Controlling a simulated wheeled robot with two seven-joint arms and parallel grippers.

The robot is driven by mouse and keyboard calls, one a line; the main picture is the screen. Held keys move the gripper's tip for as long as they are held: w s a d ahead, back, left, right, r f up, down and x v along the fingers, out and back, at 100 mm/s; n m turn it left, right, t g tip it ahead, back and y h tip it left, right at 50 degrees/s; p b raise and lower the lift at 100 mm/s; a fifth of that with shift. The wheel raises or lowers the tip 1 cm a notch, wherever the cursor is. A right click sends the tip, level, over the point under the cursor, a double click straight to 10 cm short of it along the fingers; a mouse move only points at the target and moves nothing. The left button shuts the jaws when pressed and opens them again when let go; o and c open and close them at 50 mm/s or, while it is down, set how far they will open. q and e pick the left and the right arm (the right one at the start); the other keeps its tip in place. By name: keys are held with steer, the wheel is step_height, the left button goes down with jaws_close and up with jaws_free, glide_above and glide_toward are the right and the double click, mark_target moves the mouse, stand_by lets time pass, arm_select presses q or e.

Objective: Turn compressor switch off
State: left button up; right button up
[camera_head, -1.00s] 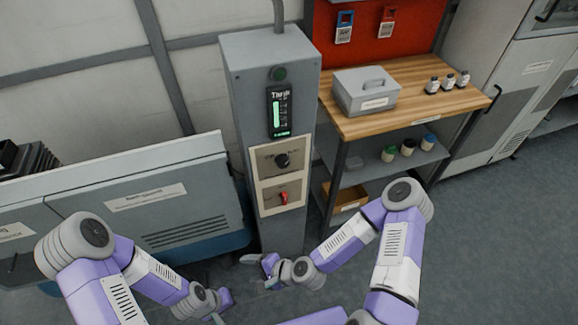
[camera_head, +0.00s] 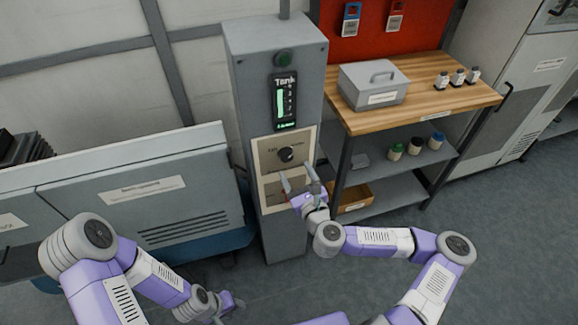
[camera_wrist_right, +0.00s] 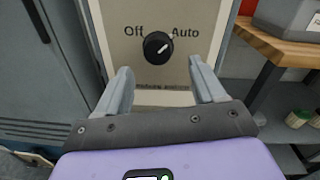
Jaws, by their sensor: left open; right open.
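The compressor switch is a round black knob (camera_head: 286,153) on a beige plate on the grey control column (camera_head: 262,228). In the right wrist view the knob (camera_wrist_right: 158,47) sits between the words "Off" at its left and "Auto" at its right; its pale mark slants up toward the right, to the "Auto" side. My right gripper (camera_head: 298,180) is open and empty, just below the knob and in front of the lower plate, covering the red switch there. In the wrist view its fingers (camera_wrist_right: 162,85) stand apart on either side below the knob. My left gripper (camera_head: 233,306) is open, low near the floor.
A workbench (camera_head: 420,100) with a grey box (camera_head: 373,88) and bottles stands close at the right. A grey cabinet (camera_head: 130,195) stands at the left.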

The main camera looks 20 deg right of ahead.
mark_target(288, 159)
steer(key=shift+w+a+f+b, duration=0.15)
steer(key=shift+w+b, duration=0.2)
steer(key=shift+b, duration=0.55)
steer(key=shift+w+a+r, duration=0.1)
steer(key=shift+w+r, duration=0.05)
steer(key=shift+w, duration=1.1)
steer(key=shift+w+a+r, duration=0.1)
steer(key=shift+w, duration=1.15)
steer(key=c, duration=1.1)
steer(key=shift+o, duration=0.2)
